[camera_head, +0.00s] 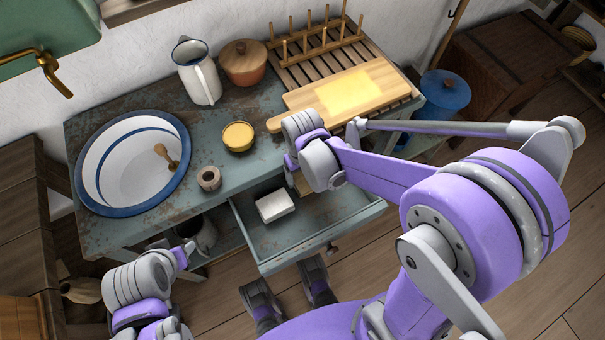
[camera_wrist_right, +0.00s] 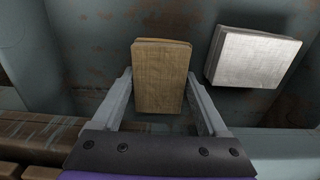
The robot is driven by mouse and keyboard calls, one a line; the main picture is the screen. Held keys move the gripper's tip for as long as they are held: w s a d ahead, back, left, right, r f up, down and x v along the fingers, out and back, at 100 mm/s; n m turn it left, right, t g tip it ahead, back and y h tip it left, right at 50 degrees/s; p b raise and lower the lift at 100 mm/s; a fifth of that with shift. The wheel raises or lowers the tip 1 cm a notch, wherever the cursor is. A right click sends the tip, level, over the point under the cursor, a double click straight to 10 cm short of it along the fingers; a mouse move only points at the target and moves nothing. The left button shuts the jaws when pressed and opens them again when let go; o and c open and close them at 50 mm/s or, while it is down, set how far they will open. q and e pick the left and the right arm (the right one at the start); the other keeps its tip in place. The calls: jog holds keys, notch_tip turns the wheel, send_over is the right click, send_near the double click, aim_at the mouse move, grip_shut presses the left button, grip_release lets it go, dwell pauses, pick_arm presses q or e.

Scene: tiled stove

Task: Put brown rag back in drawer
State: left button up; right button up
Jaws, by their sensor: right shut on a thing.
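The brown rag (camera_wrist_right: 160,77), a folded tan cloth block, is between the fingers of my right gripper (camera_wrist_right: 160,100), which is shut on it. I cannot tell whether the rag touches the drawer floor. My left gripper (camera_head: 186,250) is low at the left; its fingers are unclear.
The worn grey-green washstand holds a basin (camera_head: 130,165), a pitcher (camera_head: 197,72), a lidded pot (camera_head: 243,62), a yellow bowl (camera_head: 238,136) and a cutting board (camera_head: 345,93) on a dish rack. The front and right of the drawer are bare.

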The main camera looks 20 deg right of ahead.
jog(key=shift+f, duration=0.2)
jog(key=o, duration=1.2)
jog(key=shift+r, duration=0.15)
jog(key=shift+r, duration=0.35)
notch_tip(320, 180, up, 11)
jog(key=p, duration=0.3)
jog(key=m+t, duration=0.1)
jog(key=t, duration=0.4)
send_near(302, 176)
jog(key=s+d+r, duration=0.2)
jog(key=s, duration=0.3)
jog(key=shift+s+d, duration=0.1)
jog(key=shift+d, duration=0.15)
